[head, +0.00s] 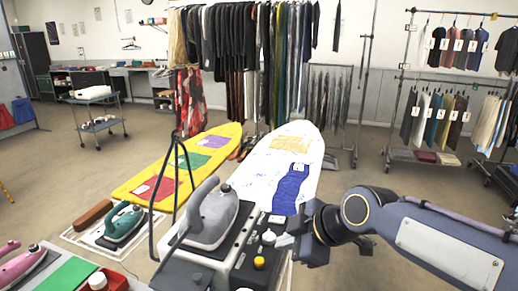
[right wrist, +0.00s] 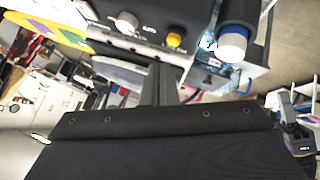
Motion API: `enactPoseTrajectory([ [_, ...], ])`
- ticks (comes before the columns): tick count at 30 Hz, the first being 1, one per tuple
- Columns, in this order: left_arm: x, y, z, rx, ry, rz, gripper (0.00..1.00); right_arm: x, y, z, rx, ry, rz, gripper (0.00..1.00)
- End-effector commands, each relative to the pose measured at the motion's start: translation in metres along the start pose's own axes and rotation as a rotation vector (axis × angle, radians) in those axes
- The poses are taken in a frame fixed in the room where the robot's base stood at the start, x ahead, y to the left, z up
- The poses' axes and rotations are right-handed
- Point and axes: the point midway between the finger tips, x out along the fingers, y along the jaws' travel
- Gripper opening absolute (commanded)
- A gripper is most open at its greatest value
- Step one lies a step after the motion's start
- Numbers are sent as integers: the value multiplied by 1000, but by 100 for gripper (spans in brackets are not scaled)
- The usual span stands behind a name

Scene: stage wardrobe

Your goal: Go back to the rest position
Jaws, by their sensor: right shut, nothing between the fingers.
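My right arm comes in from the right in the head view. Its dark gripper (head: 286,241) is low, beside the right side of a black-and-silver control box with a white knob (head: 268,237) and a yellow knob (head: 259,262). In the right wrist view the dark fingers (right wrist: 164,75) are shut together with nothing between them, and the same box (right wrist: 150,28) is beyond them. I cannot tell whether the fingers touch the box. A grey iron (head: 213,217) sits on top of the box. My left gripper is not in view.
A white patterned ironing board (head: 262,178) and a yellow board (head: 143,172) stand ahead. A teal iron (head: 124,223), pink iron (head: 18,266) and red bin (head: 117,280) are at left. A clothes rack (head: 404,60) stands right. Open floor (head: 365,165) lies between.

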Motion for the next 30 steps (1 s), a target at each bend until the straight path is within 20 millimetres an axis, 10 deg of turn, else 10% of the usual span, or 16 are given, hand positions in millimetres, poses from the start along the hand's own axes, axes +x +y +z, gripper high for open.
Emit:
enactPoseTrajectory([
  [6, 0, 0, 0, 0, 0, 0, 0, -71, -75, 103, 690, -132, 92, 0],
  [12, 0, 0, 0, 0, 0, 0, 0, -94, -155, 159, 1266, -167, 170, 0],
  [18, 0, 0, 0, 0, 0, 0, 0, -93, -194, 175, 1531, -165, 199, 0],
  [30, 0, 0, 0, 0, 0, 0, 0, -93, -196, 176, 1545, -165, 201, 0],
])
